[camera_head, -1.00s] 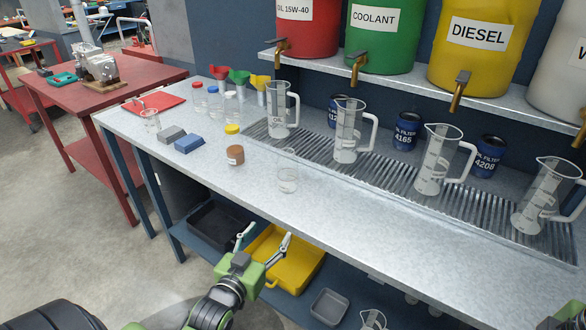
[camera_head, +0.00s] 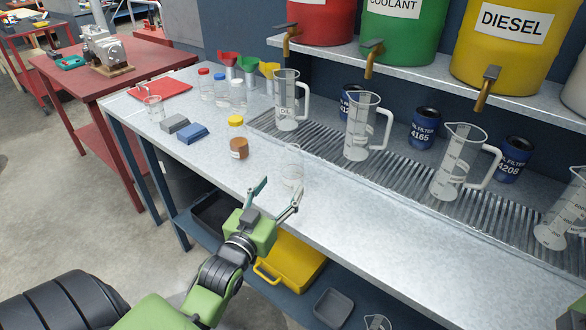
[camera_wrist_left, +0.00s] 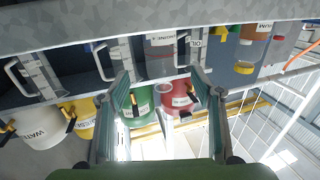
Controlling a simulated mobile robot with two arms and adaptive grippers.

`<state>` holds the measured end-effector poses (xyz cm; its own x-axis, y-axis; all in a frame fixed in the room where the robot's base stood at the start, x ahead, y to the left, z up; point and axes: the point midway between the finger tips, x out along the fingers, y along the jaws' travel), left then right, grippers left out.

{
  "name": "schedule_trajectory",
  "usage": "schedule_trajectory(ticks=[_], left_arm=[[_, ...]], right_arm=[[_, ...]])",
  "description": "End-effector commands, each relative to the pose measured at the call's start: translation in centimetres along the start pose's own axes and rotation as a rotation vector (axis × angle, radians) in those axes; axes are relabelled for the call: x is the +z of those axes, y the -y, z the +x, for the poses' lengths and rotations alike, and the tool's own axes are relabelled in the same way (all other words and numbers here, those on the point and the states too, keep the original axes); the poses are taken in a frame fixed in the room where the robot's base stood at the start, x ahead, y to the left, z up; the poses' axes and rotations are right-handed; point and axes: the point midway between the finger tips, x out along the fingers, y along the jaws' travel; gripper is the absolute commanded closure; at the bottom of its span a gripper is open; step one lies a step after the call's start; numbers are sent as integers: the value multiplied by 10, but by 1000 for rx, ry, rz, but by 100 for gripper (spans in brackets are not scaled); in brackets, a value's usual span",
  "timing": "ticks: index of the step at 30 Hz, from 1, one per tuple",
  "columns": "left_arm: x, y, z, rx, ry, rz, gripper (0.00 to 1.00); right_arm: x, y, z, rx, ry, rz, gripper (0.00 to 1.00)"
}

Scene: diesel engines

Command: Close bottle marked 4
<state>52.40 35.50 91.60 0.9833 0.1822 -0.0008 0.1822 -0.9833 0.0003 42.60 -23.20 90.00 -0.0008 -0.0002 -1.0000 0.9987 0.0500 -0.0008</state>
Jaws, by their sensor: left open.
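A bottle with brown contents (camera_head: 239,148) and a pale label stands upright on the metal workbench. A yellow cap (camera_head: 236,121) shows directly above it; whether it is seated cannot be made out. In the wrist view the brown bottle (camera_wrist_left: 257,28) and yellow cap (camera_wrist_left: 244,67) appear upside down at the upper right. Several clear bottles with coloured caps (camera_head: 221,86) stand farther back. I cannot read a 4 on any bottle. My left gripper (camera_head: 281,184) is open and empty at the bench's front edge, right of and nearer than the brown bottle. My right gripper is out of view.
A clear beaker (camera_head: 292,168) stands just beyond my left gripper. Grey and blue blocks (camera_head: 193,134) lie left of the brown bottle. Clear jugs (camera_head: 364,130) stand on the ribbed tray behind. The bench front right is clear.

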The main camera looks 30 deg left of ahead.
Motion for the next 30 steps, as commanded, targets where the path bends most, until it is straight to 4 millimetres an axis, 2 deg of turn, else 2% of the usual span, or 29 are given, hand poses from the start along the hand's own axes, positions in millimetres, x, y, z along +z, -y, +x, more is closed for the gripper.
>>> schedule_trajectory(ticks=[1,6,10,20,23,30], left_arm=[[-2,0,10,0,-3,0,40],[-1,0,34,1,-1,1,40],[0,0,41,0,0,1,40],[0,0,43,0,0,1,40],[-2,1,52,0,-1,1,40],[-1,3,85,0,-1,1,40]], right_arm=[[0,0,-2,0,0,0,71],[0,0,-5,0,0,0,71],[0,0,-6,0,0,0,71],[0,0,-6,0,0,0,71],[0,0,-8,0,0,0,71],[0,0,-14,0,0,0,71]])
